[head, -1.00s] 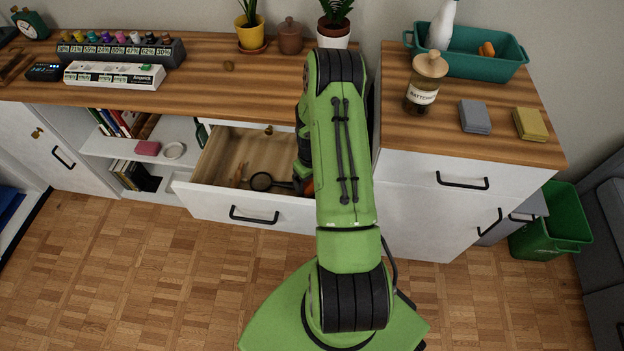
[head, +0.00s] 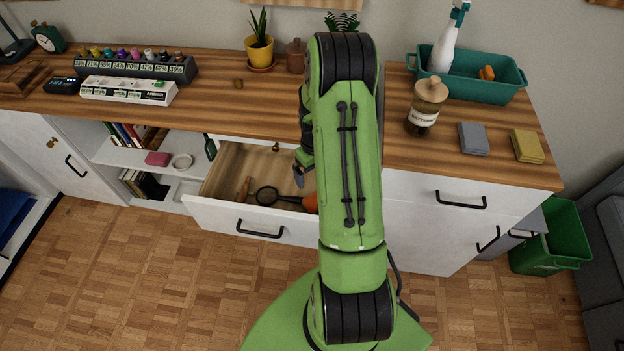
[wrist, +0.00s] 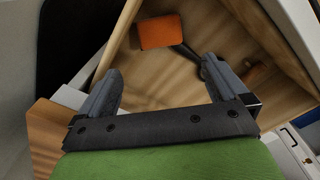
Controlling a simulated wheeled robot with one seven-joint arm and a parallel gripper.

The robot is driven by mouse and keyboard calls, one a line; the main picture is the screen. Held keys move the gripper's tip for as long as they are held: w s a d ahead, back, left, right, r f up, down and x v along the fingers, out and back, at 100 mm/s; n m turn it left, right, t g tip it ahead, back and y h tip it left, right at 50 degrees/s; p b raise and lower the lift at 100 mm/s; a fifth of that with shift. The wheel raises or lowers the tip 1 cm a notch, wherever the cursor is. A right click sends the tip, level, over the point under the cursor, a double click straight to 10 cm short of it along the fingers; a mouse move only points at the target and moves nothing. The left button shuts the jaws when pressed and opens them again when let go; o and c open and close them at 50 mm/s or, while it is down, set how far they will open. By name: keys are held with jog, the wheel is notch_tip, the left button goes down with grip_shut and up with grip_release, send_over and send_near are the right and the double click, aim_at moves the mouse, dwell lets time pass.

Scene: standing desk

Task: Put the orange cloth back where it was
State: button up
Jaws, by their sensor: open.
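The orange cloth (head: 311,203) lies in the open drawer (head: 225,212), at its right side, partly hidden behind my arm in the head view. In the wrist view the cloth (wrist: 160,32) is a flat orange rectangle on the drawer floor, in the corner by the walls. My gripper (head: 299,178) is above the drawer, close to the cloth. In the wrist view my gripper (wrist: 162,70) has its two fingers wide apart with nothing between them. The cloth is beyond the fingertips, apart from them.
A black magnifying glass (head: 267,196) lies in the drawer beside the cloth, with a small wooden item (head: 243,189) to its left. The drawer's left part is mostly free.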

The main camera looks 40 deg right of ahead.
jog(key=s+a+r+t+h, duration=0.1)
jog(key=a+r, duration=0.6)
jog(key=r, duration=0.4)
jog(key=s+a+r+t, duration=0.1)
jog(key=a+r+t, duration=0.1)
jog(key=a+r, duration=0.65)
jog(key=s+a+r+t, duration=0.1)
jog(key=s+a+r, duration=0.2)
jog(key=s, duration=0.3)
jog(key=s+a+r+n+t+y, duration=0.1)
jog(key=s+a+r, duration=0.3)
jog(key=s, duration=0.3)
jog(key=shift+s+a+r+t, duration=0.15)
jog(key=shift+s+r+t, duration=0.15)
jog(key=shift+r, duration=0.45)
notch_tip(320, 180, up, 8)
jog(key=p, duration=0.8)
jog(key=shift+r, duration=0.1)
